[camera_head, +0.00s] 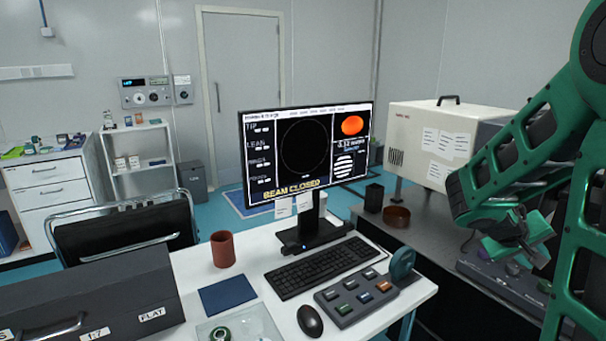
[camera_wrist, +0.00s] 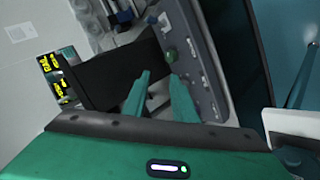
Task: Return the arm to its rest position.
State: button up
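My green arm comes in from the right edge of the head view and bends down over the dark bench. My gripper (camera_head: 522,258) hangs over the bench, above a dark control box (camera_head: 505,283). In the wrist view, the two green fingers of my gripper (camera_wrist: 160,77) stand apart with nothing held between them. Beyond them is a grey panel (camera_wrist: 193,62) with a green button and several small knobs. I cannot tell from these views whether the fingertips touch anything.
A beige instrument case (camera_head: 420,140) stands behind the arm on the dark bench (camera_head: 420,233), with a brown ring dish (camera_head: 396,216) nearby. The white desk (camera_head: 258,268) holds a monitor (camera_head: 300,150), keyboard (camera_head: 320,266), mouse (camera_head: 310,321) and button box (camera_head: 355,297).

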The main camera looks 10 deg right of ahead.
jog(key=s+a+f+m+y, duration=0.1)
jog(key=s+a+y, duration=0.4)
jog(key=s+a, duration=0.3)
jog(key=s+a+m+g+y, duration=0.1)
jog(key=s+a+m+y, duration=0.1)
jog(key=s+a+y, duration=0.3)
jog(key=s+a, duration=0.4)
jog(key=a, duration=0.5)
jog(key=shift+s+f+y, duration=0.25)
jog(key=shift+f+y, duration=0.05)
jog(key=shift+f, duration=0.05)
jog(key=shift+w, duration=0.1)
jog(key=shift+w+f, duration=0.25)
jog(key=shift+w, duration=0.25)
